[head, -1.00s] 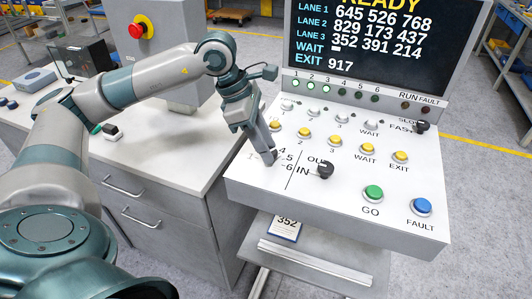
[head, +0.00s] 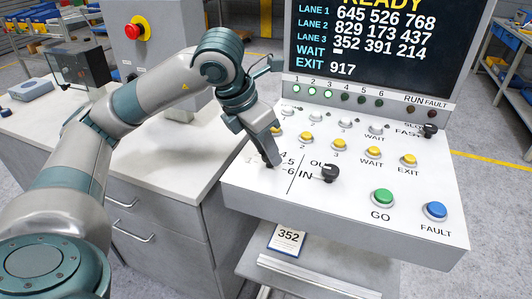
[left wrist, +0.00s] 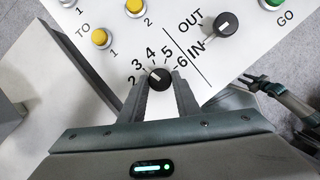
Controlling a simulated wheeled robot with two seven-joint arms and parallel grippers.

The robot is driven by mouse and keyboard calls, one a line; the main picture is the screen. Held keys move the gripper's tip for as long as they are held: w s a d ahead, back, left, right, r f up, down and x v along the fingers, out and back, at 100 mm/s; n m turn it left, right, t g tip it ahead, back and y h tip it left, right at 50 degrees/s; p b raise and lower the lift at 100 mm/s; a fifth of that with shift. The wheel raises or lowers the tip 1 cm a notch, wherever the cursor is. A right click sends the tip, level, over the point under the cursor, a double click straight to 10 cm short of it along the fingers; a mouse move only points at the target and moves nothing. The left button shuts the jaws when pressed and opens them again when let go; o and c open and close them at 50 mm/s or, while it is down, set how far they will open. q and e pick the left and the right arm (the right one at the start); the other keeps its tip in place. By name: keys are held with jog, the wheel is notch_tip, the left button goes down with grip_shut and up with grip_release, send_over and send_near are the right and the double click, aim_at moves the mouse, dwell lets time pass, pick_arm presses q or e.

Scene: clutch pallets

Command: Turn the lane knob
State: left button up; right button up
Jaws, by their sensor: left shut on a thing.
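The lane knob (left wrist: 159,79) is a round black knob with a white pointer mark, ringed by printed numbers on the white console panel (left wrist: 195,75). Its mark points up and left, roughly between 3 and 4. My left gripper (left wrist: 160,88) reaches down on it, one finger on each side, shut on it. In the head view my left gripper (head: 272,161) covers most of the knob and some numbers. Right of it, past a black line, is the separate black IN/OUT knob (head: 330,173), with its mark towards IN.
Yellow buttons (head: 306,138) stand just behind the gripper. Green GO (head: 383,196) and blue FAULT (head: 435,209) buttons are at the front right. The display (head: 385,40) rises behind the panel. A grey cabinet (head: 165,215) stands at the left, with a red emergency button (head: 137,27) beyond.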

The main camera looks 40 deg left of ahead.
pick_arm(q)
jog(key=shift+n, duration=0.5)
pick_arm(e)
jog(key=shift+s+d+f, duration=0.1)
jog(key=shift+s+d, duration=0.1)
jog(key=shift+d, duration=0.05)
jog(key=shift+s, duration=0.1)
pick_arm(q)
jog(key=o, duration=1)
jog(key=shift+r, duration=0.1)
jog(key=v, duration=1.7)
jog(key=shift+d+r, duration=0.15)
jog(key=shift+d, duration=0.1)
pick_arm(e)
jog(key=shift+w+a+r, duration=0.25)
jog(key=shift+w+a, duration=0.3)
jog(key=shift+a, duration=0.1)
jog(key=shift+d, duration=0.25)
